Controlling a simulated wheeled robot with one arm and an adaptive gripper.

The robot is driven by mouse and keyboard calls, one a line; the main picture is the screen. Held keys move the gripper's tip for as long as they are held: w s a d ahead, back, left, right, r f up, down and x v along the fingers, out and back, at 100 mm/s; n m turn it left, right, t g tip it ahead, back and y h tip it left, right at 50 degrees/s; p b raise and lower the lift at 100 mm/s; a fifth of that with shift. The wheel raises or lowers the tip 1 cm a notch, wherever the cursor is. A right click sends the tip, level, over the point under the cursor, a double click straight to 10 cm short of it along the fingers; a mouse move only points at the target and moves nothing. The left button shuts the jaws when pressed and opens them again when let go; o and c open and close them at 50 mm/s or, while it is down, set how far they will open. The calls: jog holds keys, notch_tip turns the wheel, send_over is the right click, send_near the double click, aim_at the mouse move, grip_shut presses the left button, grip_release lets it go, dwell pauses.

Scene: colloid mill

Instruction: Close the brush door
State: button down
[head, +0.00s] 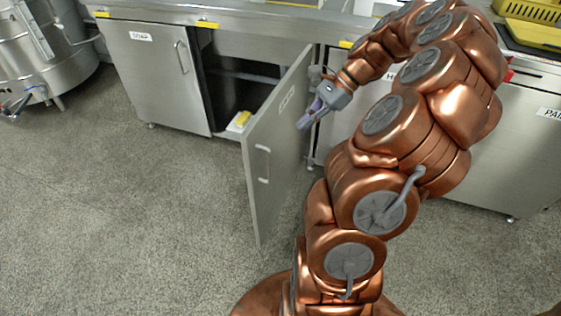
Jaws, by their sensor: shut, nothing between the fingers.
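The open door (270,150) is a grey metal panel swung out from the counter toward me.
A closed door labelled SOAP (150,75) is left of the opening. A yellow and white item (239,121) lies inside the cabinet. The steel counter (260,17) runs along the back. A steel vessel (45,45) stands at the far left. The floor (120,220) at left is clear.

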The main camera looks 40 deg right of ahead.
jog(key=s+d+f+m, duration=0.1)
jog(key=d+f+m, duration=0.1)
jog(key=d+f, duration=0.15)
jog(key=w+a+f+t+b, duration=0.1)
jog(key=w+a+f, duration=0.3)
jog(key=a, duration=0.5)
notch_tip(320, 180, down, 3)
jog(key=shift+w+r+b, duration=0.2)
jog(key=shift+w+b, duration=0.2)
jog(key=shift+b, duration=0.2)
